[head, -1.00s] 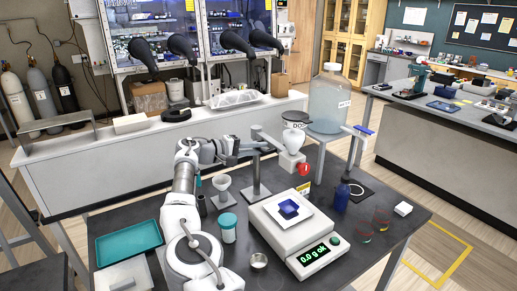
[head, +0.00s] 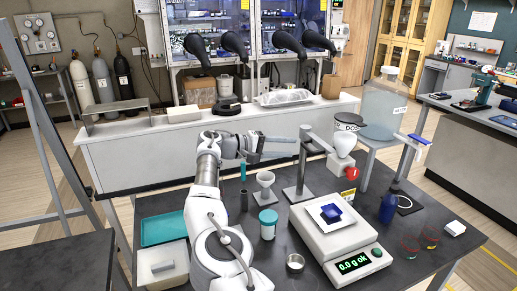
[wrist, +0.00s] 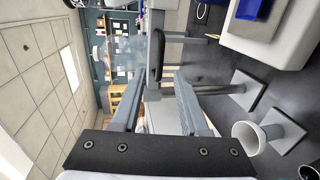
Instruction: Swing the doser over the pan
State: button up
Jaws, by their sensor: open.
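The doser (head: 343,147) is a white funnel-shaped unit with a red knob, on a swing arm from a grey stand (head: 303,172). In the head view it appears behind and slightly right of the pan (head: 331,213), a small square dish with a blue piece on the white balance (head: 345,240). My gripper (head: 268,145) is left of the stand, open and empty. In the wrist view my open gripper (wrist: 158,78) points along a grey bar with a dark grip (wrist: 155,56); I cannot tell whether it touches. The blue of the pan (wrist: 250,8) shows at the top edge.
A funnel on a stand (head: 265,182), a teal-lidded jar (head: 268,224) and a small metal cup (head: 295,262) stand near my arm. A large clear carboy (head: 383,103) stands behind.

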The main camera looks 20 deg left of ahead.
jog(key=v, duration=1)
jog(key=shift+p, duration=0.4)
